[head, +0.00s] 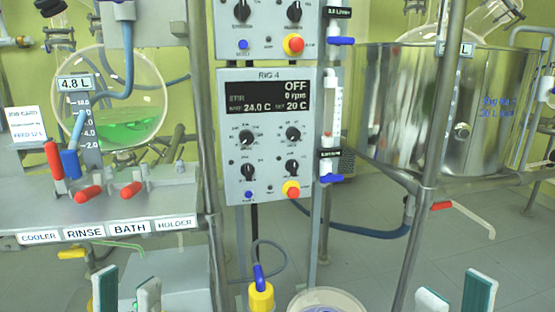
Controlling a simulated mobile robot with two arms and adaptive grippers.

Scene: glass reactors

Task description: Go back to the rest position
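My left gripper (127,291) shows at the bottom left, its two green-and-white fingers apart with nothing visible between them. My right gripper (455,297) shows at the bottom right, also with its fingers apart and nothing visible between them. Only the finger ends of both are in view. Both appear in front of the rig, clear of its controls as far as I can see.
A control panel (266,190) reading "RIG 4" and "OFF" stands in the middle. A glass flask (150,90) with green liquid is at left, above a shelf with red-handled valves (88,193). A steel bath (395,120) is at right. A yellow plug (261,297) is low centre.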

